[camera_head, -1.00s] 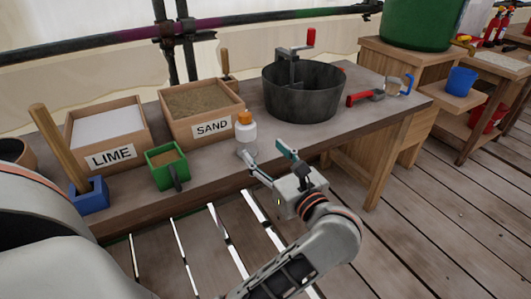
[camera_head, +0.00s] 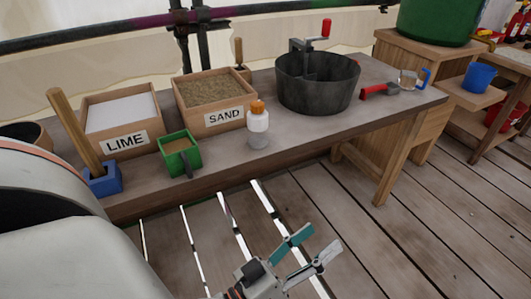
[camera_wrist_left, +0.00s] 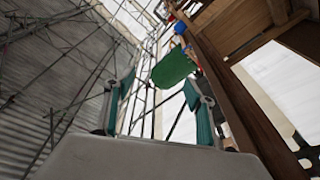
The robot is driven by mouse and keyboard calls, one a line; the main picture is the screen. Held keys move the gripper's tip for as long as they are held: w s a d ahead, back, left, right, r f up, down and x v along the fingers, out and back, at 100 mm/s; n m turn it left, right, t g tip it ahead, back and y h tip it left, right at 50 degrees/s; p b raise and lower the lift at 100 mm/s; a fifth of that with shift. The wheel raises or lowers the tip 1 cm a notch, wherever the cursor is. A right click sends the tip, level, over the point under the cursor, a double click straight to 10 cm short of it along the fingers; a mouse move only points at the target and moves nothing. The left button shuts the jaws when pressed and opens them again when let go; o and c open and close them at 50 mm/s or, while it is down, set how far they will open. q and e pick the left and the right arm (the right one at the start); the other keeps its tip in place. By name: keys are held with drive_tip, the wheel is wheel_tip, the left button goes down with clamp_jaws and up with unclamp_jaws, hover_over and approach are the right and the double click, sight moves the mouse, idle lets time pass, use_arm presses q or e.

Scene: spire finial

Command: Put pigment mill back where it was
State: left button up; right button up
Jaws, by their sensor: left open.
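A small white bottle-like thing with an orange top and a greyish lower part, likely the pigment mill (camera_head: 258,124), stands upright on the wooden bench (camera_head: 310,133). My left gripper (camera_head: 308,246) is open and empty, low in front of the bench and apart from the mill. In the left wrist view its two teal fingers (camera_wrist_left: 160,104) are spread with nothing between them. The mill is not seen there. My right gripper is not in view.
The LIME box (camera_head: 120,120), a blue block with a wooden handle (camera_head: 103,181), a dark bucket (camera_head: 318,84) and a red-handled tool (camera_head: 380,91) stand on the bench. Bare bench top lies right of the mill. Open plank floor is in front.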

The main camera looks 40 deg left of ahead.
use_arm(q)
drive_tip(key=s+a+f+m+g, duration=0.1)
drive_tip(key=s+f+m+g, duration=0.7)
drive_tip(key=s+f, duration=0.5)
wheel_tip(320, 180, down, 3)
drive_tip(key=shift+a+f+m+g+y, duration=0.2)
drive_tip(key=shift+a+m+g+y, duration=0.1)
drive_tip(key=shift+a+y, duration=0.1)
